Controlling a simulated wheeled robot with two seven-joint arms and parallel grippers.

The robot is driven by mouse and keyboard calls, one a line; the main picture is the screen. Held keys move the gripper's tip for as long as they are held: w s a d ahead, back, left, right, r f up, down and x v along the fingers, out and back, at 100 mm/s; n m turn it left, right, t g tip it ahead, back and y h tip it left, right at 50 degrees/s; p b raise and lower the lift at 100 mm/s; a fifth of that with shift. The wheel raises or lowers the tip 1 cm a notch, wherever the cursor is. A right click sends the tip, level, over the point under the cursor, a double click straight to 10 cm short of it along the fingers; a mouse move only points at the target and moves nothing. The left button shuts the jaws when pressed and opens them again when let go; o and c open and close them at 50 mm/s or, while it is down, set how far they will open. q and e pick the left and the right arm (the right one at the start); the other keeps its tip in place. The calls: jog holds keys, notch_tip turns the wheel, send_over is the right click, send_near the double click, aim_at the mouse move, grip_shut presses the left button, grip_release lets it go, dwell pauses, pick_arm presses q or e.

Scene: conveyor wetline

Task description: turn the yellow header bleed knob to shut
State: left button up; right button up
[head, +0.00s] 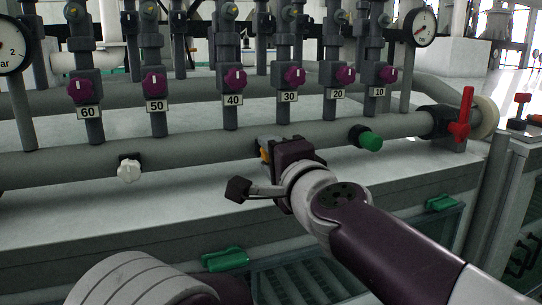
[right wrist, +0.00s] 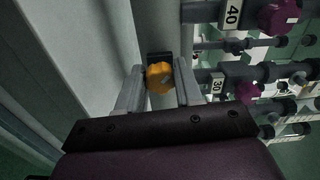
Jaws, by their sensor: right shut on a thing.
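The yellow knob (right wrist: 160,76) sits between the two fingers of my right gripper (right wrist: 160,88) in the right wrist view. The fingers are shut on it, one on each side. A small pale mark shows on its face. In the head view my right gripper (head: 268,150) reaches the front of the lower grey header pipe (head: 205,150), and only a sliver of the yellow knob (head: 264,154) shows past it. The rest of the knob is hidden there. My left gripper is not in view.
A white knob (head: 129,171) and a green knob (head: 370,139) sit on the same pipe, left and right of the gripper. A red lever (head: 463,115) stands at the right end. Several purple knobs (head: 235,79) with number labels are above.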

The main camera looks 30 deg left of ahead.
jog(key=m, duration=0.4)
jog(key=shift+m, duration=0.3)
jog(key=shift+f+m, duration=0.1)
jog(key=shift+m, duration=1.9)
jog(key=o, duration=1)
jog(key=shift+o, duration=0.2)
jog(key=shift+d, duration=0.1)
